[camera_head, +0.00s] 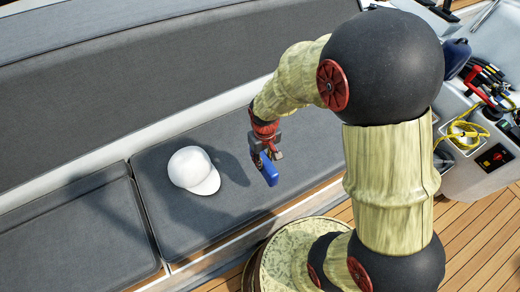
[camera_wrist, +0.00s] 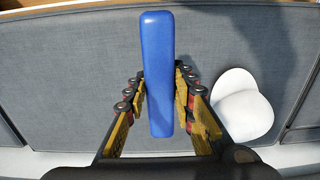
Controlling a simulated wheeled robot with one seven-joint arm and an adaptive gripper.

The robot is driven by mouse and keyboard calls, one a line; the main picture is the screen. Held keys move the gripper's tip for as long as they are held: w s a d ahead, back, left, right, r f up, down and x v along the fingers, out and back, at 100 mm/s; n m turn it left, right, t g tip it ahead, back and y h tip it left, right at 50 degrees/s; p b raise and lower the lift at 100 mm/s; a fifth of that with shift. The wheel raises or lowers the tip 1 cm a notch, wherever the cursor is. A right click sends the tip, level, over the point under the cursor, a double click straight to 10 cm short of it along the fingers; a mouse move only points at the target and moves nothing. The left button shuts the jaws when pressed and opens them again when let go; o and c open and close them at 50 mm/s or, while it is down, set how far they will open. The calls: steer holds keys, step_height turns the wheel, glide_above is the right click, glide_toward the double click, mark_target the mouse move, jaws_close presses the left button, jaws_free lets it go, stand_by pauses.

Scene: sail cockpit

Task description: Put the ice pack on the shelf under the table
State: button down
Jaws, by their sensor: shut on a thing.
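A blue ice pack (camera_wrist: 157,62) is held upright between the fingers of my gripper (camera_wrist: 160,95), with its narrow side toward the wrist camera. In the head view the ice pack (camera_head: 267,170) hangs from my gripper (camera_head: 264,152) above the front part of the grey bench seat. The gripper is shut on it, and the pack appears clear of the cushion. Neither the table nor the shelf under it can be made out in these views.
A white cap (camera_head: 194,170) lies on the grey seat cushion (camera_head: 150,190), left of my gripper. A white console with coiled yellow rope (camera_head: 463,136) and cables stands at the right. Wooden deck (camera_head: 485,245) lies at the lower right. The seat's backrest (camera_head: 150,80) rises behind.

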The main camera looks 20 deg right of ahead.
steer(key=shift+w+d+f+b, duration=0.6)
steer(key=shift+w+f+b, duration=0.5)
steer(key=shift+w+f, duration=1)
steer(key=shift+w+d+f+b, duration=0.55)
steer(key=shift+w+f+b, duration=0.6)
steer(key=shift+w+f, duration=1)
steer(key=shift+w+d+f+b, duration=0.6)
steer(key=shift+w+f+b, duration=0.5)
steer(key=shift+w+f, duration=1)
steer(key=shift+f, duration=0.1)
steer(key=c, duration=1.5)
jaws_free()
